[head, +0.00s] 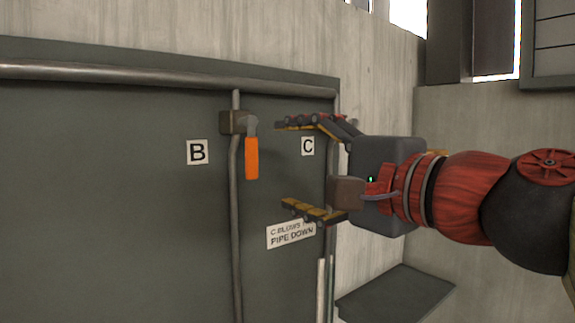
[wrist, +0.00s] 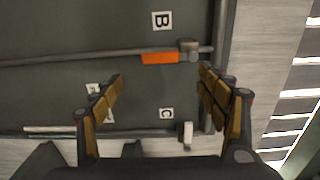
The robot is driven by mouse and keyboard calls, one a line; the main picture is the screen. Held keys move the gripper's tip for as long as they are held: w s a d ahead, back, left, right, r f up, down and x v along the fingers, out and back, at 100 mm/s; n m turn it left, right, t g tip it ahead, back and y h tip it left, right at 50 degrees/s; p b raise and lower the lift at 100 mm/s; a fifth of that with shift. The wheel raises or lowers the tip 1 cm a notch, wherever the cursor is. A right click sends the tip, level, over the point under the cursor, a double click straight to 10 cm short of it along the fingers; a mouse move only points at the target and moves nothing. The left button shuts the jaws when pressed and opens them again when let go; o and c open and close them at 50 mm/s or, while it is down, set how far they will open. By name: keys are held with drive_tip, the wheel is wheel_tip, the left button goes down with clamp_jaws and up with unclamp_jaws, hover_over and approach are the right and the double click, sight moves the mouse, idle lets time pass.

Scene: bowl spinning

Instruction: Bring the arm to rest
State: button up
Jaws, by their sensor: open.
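My gripper (head: 280,163) is open and empty, with its upper and lower fingers spread apart in front of the dark green panel (head: 120,200). My red and black arm reaches in from the right in the head view. An orange-handled valve lever (head: 252,158) hangs straight down on a vertical pipe, left of my fingers. In the wrist view my gripper (wrist: 160,85) shows both fingers wide apart, and the orange lever (wrist: 160,57) lies beyond the gap between them. The fingers appear clear of the lever; the exact distance is hard to tell.
Labels B (head: 197,152) and C (head: 308,146) and a sign reading "PIPE DOWN" (head: 291,234) are on the panel. A thick horizontal pipe (head: 110,73) runs along its top. A dark flat slab (head: 396,293) lies below my arm. A concrete wall (head: 375,60) stands behind.

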drive_tip(key=d+f+n+g+h+b, duration=0.1)
drive_tip(key=d+f+n+g+h, duration=0.15)
drive_tip(key=f, duration=1.05)
drive_tip(key=d+f+n+g+h+b, duration=0.2)
drive_tip(key=f+n, duration=0.2)
drive_tip(key=f, duration=0.9)
drive_tip(key=s+d+f+n+g+h+b, duration=0.1)
drive_tip(key=s+d+f+b, duration=0.2)
drive_tip(key=f, duration=1.1)
drive_tip(key=s+d+f+n+g+h+b, duration=0.2)
drive_tip(key=s+d+f+b, duration=0.2)
drive_tip(key=f, duration=1)
drive_tip(key=s+d+f+n+g+h+b, duration=0.2)
drive_tip(key=s+f+b, duration=0.4)
drive_tip(key=f+b, duration=0.4)
drive_tip(key=shift+s+d+f, duration=0.4)
drive_tip(key=shift+d+f, duration=0.5)
drive_tip(key=shift+f, duration=1.3)
drive_tip(key=shift+h, duration=0.25)
